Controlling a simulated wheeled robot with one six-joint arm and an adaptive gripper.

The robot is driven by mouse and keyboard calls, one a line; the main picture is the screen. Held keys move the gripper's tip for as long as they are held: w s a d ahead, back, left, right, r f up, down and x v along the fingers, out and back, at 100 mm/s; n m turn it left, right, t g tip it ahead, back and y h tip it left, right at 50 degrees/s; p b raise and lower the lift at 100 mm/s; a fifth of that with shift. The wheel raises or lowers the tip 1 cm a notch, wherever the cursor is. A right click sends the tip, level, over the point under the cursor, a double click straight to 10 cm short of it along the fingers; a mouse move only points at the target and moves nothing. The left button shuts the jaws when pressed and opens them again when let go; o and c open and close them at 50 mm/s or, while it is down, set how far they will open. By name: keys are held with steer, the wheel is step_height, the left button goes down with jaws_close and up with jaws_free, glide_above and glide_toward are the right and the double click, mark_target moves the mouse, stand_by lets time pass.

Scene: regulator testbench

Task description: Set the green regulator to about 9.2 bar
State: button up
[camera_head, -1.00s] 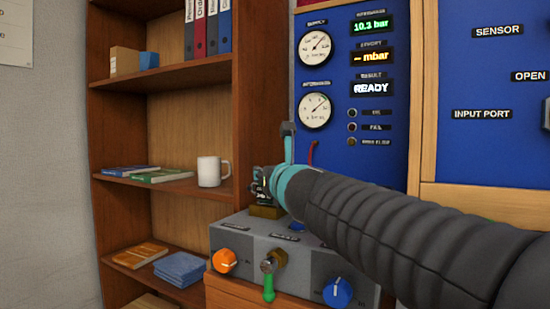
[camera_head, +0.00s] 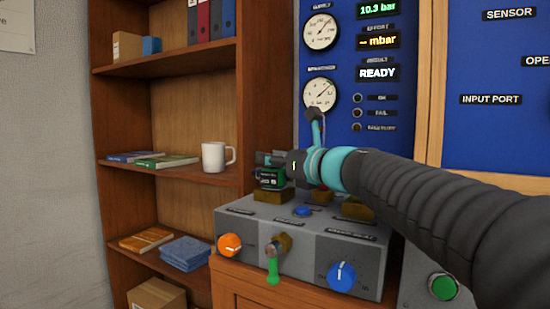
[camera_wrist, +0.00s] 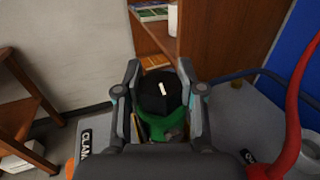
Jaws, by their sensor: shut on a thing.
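The green regulator (camera_head: 270,179) stands on a brass-coloured block on top of the grey bench unit. In the wrist view, its green body (camera_wrist: 164,127) shows below a black knob (camera_wrist: 158,97) with a white mark. My gripper (camera_wrist: 159,80) has one finger on each side of the knob and is shut on it. In the head view, my gripper (camera_head: 270,160) is at the top of the regulator and hides its knob. The green readout (camera_head: 377,9) at the panel's top shows 10.3 bar. The regulator's own small display is too small to read.
The grey unit (camera_head: 230,222) carries an orange knob (camera_head: 229,245), a green-tipped lever (camera_head: 273,270) and a blue knob (camera_head: 341,275). A red hose (camera_wrist: 292,125) runs close on the right in the wrist view. A shelf with a white mug (camera_head: 214,157) stands behind left.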

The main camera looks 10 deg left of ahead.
steer(key=shift+f, duration=0.15)
stand_by(0.3)
steer(key=o, duration=1.2)
step_height(320, 180, up, 10)
steer(key=shift+r, duration=0.1)
